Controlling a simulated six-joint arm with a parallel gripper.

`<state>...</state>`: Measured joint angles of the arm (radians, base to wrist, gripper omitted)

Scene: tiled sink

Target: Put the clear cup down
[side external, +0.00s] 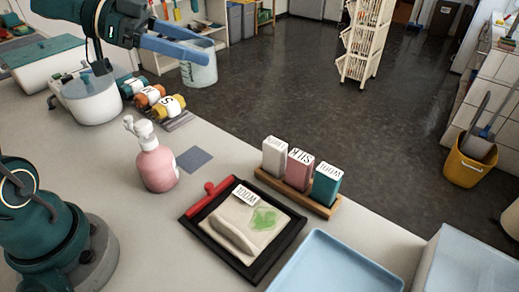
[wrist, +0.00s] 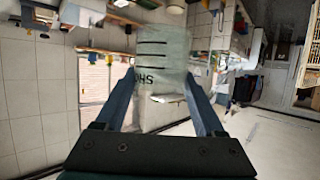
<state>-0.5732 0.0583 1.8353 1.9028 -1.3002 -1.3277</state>
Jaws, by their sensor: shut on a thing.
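The clear cup (side external: 200,72) is a pale, see-through beaker, held upright in the air at the upper left of the side view. In the wrist view the cup (wrist: 163,50) shows dark measuring lines and some lettering, between my two blue fingers. My gripper (side external: 206,49) is shut on the cup, with a finger on either side near its upper part. It also shows in the wrist view (wrist: 161,84). In the side view the cup appears against the dark floor, past the counter's far edge; its exact height is hard to tell.
Several labelled rolls (side external: 152,97) and a white lidded pot (side external: 92,100) stand on the counter below my arm. A pink pump bottle (side external: 157,165), a flat grey-blue square (side external: 194,160), a black tray (side external: 275,256) with cloth and a rack of boxes (side external: 328,211) stand nearer. Bare counter surrounds the square.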

